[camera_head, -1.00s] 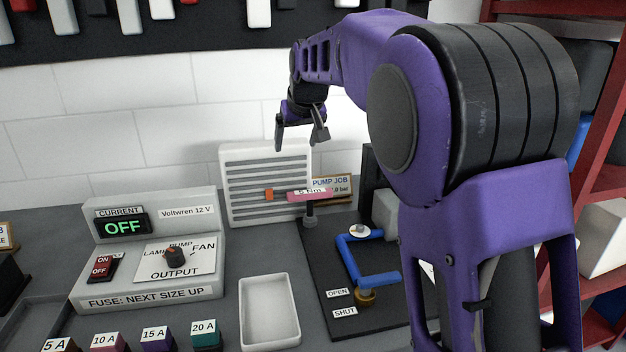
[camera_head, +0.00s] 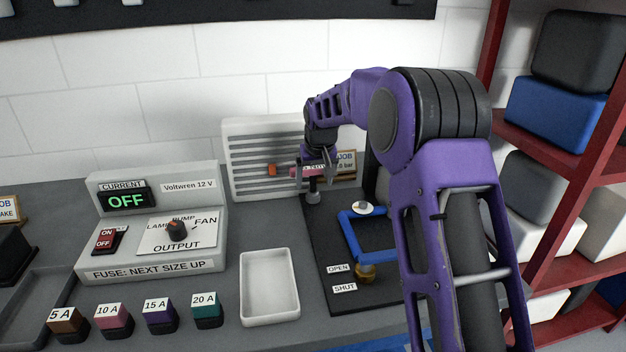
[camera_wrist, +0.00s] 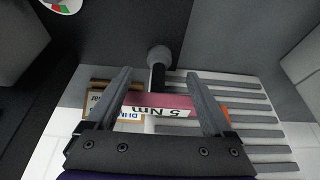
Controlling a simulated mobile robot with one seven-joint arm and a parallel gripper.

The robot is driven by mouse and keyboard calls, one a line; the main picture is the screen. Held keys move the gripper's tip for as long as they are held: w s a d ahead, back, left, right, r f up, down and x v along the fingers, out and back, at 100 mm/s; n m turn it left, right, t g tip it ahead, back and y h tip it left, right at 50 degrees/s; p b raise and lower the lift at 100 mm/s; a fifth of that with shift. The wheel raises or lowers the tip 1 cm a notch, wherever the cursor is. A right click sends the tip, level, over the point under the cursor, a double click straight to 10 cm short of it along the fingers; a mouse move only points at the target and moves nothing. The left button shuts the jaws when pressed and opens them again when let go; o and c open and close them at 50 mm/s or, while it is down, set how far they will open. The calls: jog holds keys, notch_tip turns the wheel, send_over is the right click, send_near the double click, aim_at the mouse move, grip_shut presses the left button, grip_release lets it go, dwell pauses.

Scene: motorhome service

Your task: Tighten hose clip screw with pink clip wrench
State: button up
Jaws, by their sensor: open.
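The pink clip wrench (camera_head: 298,172), marked 5 Nm, lies level atop a short upright post with a rounded grey base (camera_head: 312,197) on the dark board. In the wrist view the pink bar (camera_wrist: 165,101) lies crosswise between my gripper's fingers (camera_wrist: 157,75), its label upside down. My gripper (camera_head: 318,178) is open at the wrench, with a finger on each side of the post; I cannot tell whether they touch the wrench. The dark shaft and round grey end (camera_wrist: 160,56) show beyond it. I cannot make out the hose clip screw.
A blue hose (camera_head: 348,236), a white round dial (camera_head: 362,208) and a brass fitting (camera_head: 365,271) are on the dark board (camera_head: 325,250). A ribbed grey panel (camera_head: 250,150) stands behind. A white tray (camera_head: 270,318) and a control box (camera_head: 160,271) are to the left.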

aim_at(314, 191)
jog(key=shift+x, duration=2.9)
jog(key=shift+s+d, duration=0.1)
jog(key=shift+d, duration=0.05)
grip_shut()
jog(key=shift+r, duration=0.1)
